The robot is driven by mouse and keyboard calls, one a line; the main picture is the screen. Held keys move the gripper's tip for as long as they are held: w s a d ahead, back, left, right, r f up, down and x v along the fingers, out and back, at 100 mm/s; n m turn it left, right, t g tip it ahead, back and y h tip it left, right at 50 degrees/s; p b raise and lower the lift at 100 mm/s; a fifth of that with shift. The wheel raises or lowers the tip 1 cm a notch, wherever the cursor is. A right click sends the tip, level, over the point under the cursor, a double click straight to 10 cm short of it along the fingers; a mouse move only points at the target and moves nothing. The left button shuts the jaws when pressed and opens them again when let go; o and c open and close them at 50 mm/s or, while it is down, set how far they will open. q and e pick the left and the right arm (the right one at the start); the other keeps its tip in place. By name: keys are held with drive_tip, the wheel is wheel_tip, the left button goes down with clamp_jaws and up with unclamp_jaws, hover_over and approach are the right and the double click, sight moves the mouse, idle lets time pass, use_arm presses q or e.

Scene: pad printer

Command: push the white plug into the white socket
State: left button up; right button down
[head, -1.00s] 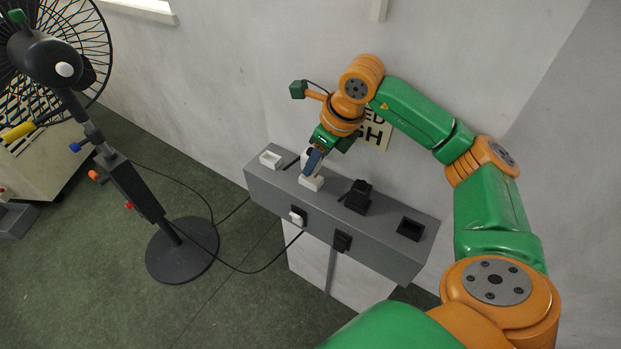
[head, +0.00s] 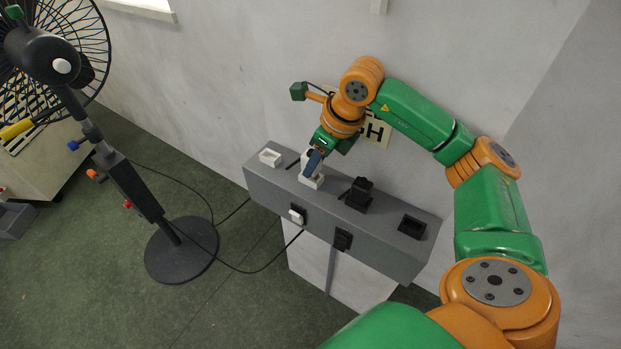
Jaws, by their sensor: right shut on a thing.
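My right gripper (head: 313,163) points down at the top of the grey ledge and is shut on the white plug (head: 306,158), which is largely hidden by the fingers. Directly below the fingers is a white block (head: 312,183) on the ledge. I cannot tell whether it is part of the plug or a separate base, nor whether there is a gap. A white open-topped socket (head: 270,157) sits to the left on the ledge, and looks empty. My left gripper is out of view.
The grey ledge (head: 390,252) stands against the wall. It carries a black upright block (head: 358,194) and an empty black recess (head: 411,227). A white plug with a cord (head: 297,216) and a black fitting (head: 342,240) are on its front. A fan (head: 130,180) stands left.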

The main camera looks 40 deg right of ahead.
drive_tip(key=shift+f, duration=0.3)
drive_tip(key=shift+f+b, duration=0.4)
drive_tip(key=shift+b, duration=0.1)
